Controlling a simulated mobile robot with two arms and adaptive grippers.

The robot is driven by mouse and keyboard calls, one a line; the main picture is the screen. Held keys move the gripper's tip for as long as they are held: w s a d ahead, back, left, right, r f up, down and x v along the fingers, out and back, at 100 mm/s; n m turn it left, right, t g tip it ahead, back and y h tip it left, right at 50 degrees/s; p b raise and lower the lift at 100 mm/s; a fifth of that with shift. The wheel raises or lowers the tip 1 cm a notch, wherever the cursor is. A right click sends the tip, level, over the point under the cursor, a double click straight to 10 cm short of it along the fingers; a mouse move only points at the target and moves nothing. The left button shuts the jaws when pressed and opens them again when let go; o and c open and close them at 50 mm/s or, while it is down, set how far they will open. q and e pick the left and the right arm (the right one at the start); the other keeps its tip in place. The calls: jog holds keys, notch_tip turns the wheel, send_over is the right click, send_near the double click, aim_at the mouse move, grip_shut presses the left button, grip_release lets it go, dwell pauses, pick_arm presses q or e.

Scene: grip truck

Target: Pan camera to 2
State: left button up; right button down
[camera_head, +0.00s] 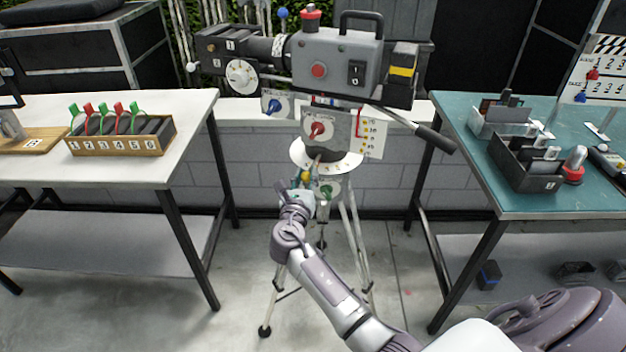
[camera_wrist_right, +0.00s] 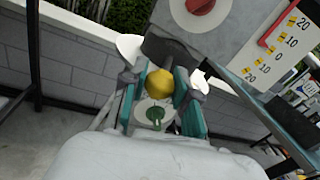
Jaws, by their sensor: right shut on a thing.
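The grey film camera (camera_head: 337,62) sits on a tripod (camera_head: 352,225) between two tables, its lens pointing left. Below it is a white round pan dial (camera_head: 345,163) with small marks, too small to read; its rim also shows in the right wrist view (camera_wrist_right: 128,47). My right gripper (camera_head: 304,190) is at the tripod head, just under the dial. In the right wrist view its teal-padded fingers (camera_wrist_right: 159,92) are shut on a yellow ball knob (camera_wrist_right: 160,83). A green knob (camera_wrist_right: 156,114) lies just beyond and below. My left gripper is out of view.
A white table (camera_head: 110,170) with a wooden box (camera_head: 122,142) of colored clips stands left. A teal table (camera_head: 520,197) with dark bins (camera_head: 527,170) stands right. A tilt panel with a red knob (camera_head: 318,131) and the camera's handle bar (camera_head: 425,135) hang above the gripper.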

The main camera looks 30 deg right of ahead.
jog(key=c, duration=0.9)
grip_release()
jog(key=shift+o, duration=0.2)
jog(key=shift+a, duration=0.1)
jog(key=v, duration=1.2)
jog(key=s+a+f+m+g+y, duration=0.1)
jog(key=s+f+m+g+y, duration=0.2)
jog(key=f, duration=0.9)
jog(key=s+a+f+m+g+y, duration=0.15)
jog(key=s+f, duration=0.35)
jog(key=f, duration=0.6)
jog(key=s+a+f+m+g+y, duration=0.1)
jog(key=s+f+m+g+y, duration=0.2)
jog(key=f, duration=0.9)
jog(key=s+f+m+g+y, duration=0.1)
jog(key=s+f+m, duration=0.5)
jog(key=s, duration=0.5)
jog(key=s+d+f+m+g+y, duration=0.1)
jog(key=s+f+m, duration=0.5)
jog(key=s, duration=0.6)
jog(key=s+d+f+m+g+y, duration=0.1)
jog(key=s+f+m+g+y, duration=0.1)
jog(key=s+f+m, duration=0.5)
jog(key=s+m+g, duration=0.1)
jog(key=s, duration=0.4)
jog(key=shift+d, duration=0.15)
